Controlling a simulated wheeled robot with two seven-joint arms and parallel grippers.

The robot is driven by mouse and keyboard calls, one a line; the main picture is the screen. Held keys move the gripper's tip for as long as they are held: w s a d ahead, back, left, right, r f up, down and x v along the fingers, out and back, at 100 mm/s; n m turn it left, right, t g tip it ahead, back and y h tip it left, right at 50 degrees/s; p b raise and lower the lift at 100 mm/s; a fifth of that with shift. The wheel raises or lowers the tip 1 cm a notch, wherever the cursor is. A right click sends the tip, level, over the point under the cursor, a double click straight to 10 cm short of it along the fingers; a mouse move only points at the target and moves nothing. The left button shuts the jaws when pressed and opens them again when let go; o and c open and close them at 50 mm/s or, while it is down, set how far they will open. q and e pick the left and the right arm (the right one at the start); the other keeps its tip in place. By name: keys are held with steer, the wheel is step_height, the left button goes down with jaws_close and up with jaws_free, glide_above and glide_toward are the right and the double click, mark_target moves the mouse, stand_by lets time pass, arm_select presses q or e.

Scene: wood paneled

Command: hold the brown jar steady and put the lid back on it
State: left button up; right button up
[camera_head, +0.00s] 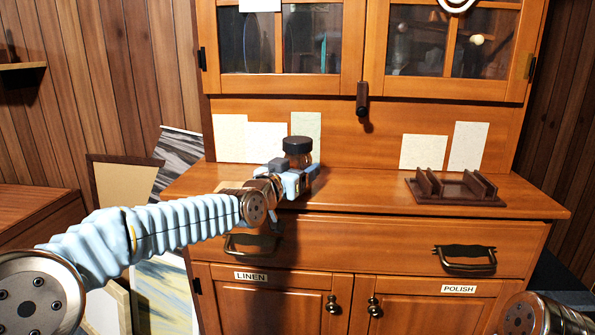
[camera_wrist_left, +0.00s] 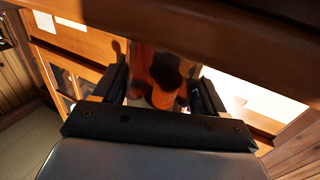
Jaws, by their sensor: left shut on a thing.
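The brown jar (camera_head: 298,160) stands upright on the cabinet's counter, left of its middle. A dark round lid (camera_head: 297,144) sits on top of the jar; I cannot tell whether it is fastened. My left gripper (camera_head: 297,179) is shut on the jar's body from the front and left, hiding its lower part. In the left wrist view, the glassy brown jar (camera_wrist_left: 163,76) is between the two dark fingers, and its top is out of sight. My right gripper is not in view.
A dark wooden rack (camera_head: 456,188) stands on the counter at the right. Paper sheets (camera_head: 423,152) are on the back panel. A dark handle (camera_head: 362,98) hangs from the upper cabinet. The counter (camera_head: 365,188) between jar and rack is clear.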

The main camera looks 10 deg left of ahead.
mark_target(292, 157)
arm_select(q)
steer(key=shift+r, duration=0.5)
step_height(292, 157, up, 3)
steer(key=shift+s+f+p, duration=0.15)
steer(key=shift+p, duration=0.15)
steer(key=s+r+p, duration=0.2)
steer(key=s+r, duration=0.1)
steer(key=s, duration=0.1)
steer(key=s+d+r+p, duration=0.1)
steer(key=s+r+p, duration=0.2)
steer(key=s, duration=0.2)
steer(key=s+r+p, duration=0.3)
steer(key=s, duration=0.1)
steer(key=shift+s+d+r, duration=0.2)
steer(key=shift+s+d, duration=0.1)
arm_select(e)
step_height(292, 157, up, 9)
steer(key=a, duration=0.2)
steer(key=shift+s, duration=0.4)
